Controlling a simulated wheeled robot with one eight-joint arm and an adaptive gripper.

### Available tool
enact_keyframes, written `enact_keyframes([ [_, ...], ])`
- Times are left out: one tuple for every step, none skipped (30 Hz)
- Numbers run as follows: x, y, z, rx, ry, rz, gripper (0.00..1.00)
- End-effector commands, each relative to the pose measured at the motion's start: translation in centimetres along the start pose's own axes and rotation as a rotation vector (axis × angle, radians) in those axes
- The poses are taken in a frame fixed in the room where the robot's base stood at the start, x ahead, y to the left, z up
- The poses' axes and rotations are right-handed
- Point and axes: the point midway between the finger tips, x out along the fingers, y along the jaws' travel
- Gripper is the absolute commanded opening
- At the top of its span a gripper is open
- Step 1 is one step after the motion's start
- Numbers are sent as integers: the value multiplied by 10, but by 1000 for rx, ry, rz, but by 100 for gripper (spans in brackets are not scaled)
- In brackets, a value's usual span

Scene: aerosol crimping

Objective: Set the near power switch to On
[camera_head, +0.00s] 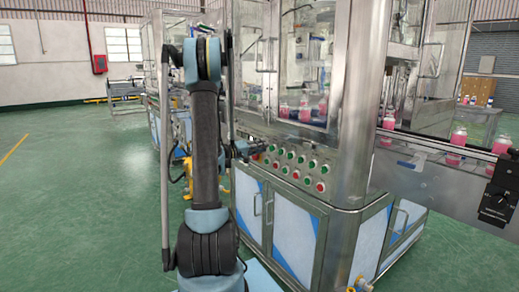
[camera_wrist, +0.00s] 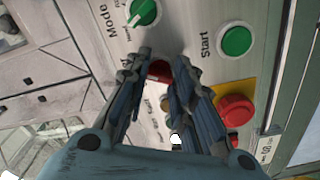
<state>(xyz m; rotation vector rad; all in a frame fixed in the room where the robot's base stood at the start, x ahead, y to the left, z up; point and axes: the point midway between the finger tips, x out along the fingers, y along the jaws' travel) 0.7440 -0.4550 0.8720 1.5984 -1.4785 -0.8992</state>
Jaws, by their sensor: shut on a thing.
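In the wrist view a red knob (camera_wrist: 158,70) on the pale control panel (camera_wrist: 188,22) sits between the fingertips of my gripper (camera_wrist: 161,62). It appears to be the near power switch. My fingers are shut on its sides and hide much of it. The small printing beside it is partly covered, so I cannot read its setting. In the head view my gripper (camera_head: 241,148) is at the left end of the machine's button panel (camera_head: 308,178); the knob is not distinguishable there.
Beside the knob are a green mode knob (camera_wrist: 142,12), a green Start button (camera_wrist: 236,41) and a red mushroom button (camera_wrist: 236,110) on a yellow plate. Cabinet doors (camera_head: 290,222) lie below the panel, glass (camera_head: 300,60) above. Green floor (camera_head: 90,190) is free at left.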

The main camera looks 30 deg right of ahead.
Motion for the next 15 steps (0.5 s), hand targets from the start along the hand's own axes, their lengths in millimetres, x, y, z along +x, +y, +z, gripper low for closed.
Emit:
enact_keyframes([
  [0,-2,0,18,-1,-5,0],
  [0,-2,0,27,-1,-5,0],
  [0,-2,0,36,-1,-5,0],
  [0,-2,0,43,-1,-5,0],
  [0,-2,0,48,-1,-5,0],
  [0,-2,1,55,-1,-5,0],
  [0,-2,1,58,-2,-5,0],
  [0,-2,1,61,-2,-5,0],
  [0,-2,1,63,-2,-5,0],
  [0,-2,1,65,-2,-5,0],
  [0,-2,1,66,-2,-5,0],
  [0,-2,1,66,-2,-5,0],
  [0,-2,1,67,-3,-5,0],
  [0,-2,1,67,-3,-5,0],
  [0,-2,1,67,-3,-5,0],
])
